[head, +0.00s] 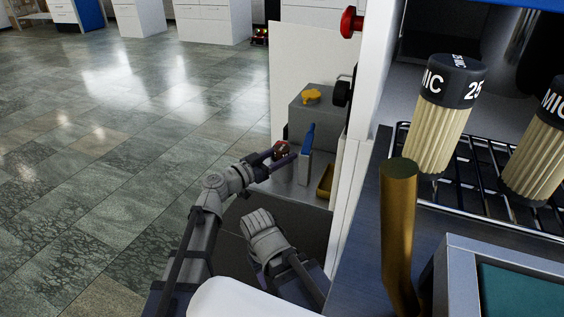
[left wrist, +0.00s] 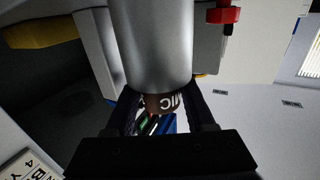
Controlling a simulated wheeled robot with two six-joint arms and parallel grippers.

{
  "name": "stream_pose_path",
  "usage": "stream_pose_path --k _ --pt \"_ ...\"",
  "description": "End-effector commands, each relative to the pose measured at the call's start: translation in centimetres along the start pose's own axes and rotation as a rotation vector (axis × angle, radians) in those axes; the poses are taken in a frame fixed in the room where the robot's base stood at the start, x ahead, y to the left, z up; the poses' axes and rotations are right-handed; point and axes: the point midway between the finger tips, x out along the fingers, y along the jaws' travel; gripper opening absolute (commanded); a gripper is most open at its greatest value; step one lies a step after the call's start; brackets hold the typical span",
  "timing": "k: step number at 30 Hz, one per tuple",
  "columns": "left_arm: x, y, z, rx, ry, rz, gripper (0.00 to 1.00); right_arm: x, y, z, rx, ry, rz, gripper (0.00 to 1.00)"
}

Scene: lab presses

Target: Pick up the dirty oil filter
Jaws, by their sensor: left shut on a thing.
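My left gripper (head: 283,160) reaches over a low grey bench beside the white panel, with its fingers closed around a small dark, reddish-brown thing (head: 281,150). My right gripper is not seen.
A blue upright handle (head: 307,140) stands close to the gripper. A grey block with a yellow knob (head: 311,97) is behind. Two cream pleated filters with black caps (head: 433,135) stand on a wire rack (head: 470,200) at right. A brass post (head: 398,220) rises nearby. Floor at left is clear.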

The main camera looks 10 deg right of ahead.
Motion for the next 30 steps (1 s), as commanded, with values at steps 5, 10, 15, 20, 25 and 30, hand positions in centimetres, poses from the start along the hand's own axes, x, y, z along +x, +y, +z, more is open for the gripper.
stream_pose_path --k 5,10,15,20,25,30 --pt "0.0 0.0 -0.1 0.0 0.0 0.0 0.0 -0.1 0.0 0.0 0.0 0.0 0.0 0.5" --pt "0.0 0.0 -0.9 0.0 0.0 0.0 0.0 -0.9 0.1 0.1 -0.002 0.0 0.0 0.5" --pt "0.0 0.0 -2.6 0.0 0.0 0.0 0.0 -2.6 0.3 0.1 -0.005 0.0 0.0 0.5" --pt "0.0 0.0 -5.0 0.0 0.0 0.0 0.0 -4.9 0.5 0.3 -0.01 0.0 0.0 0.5" --pt "0.0 0.0 -7.7 0.0 0.0 0.0 0.0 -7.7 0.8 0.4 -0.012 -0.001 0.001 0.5" --pt "0.0 0.0 -9.6 0.0 0.0 0.0 0.0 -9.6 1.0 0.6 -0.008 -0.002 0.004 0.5"
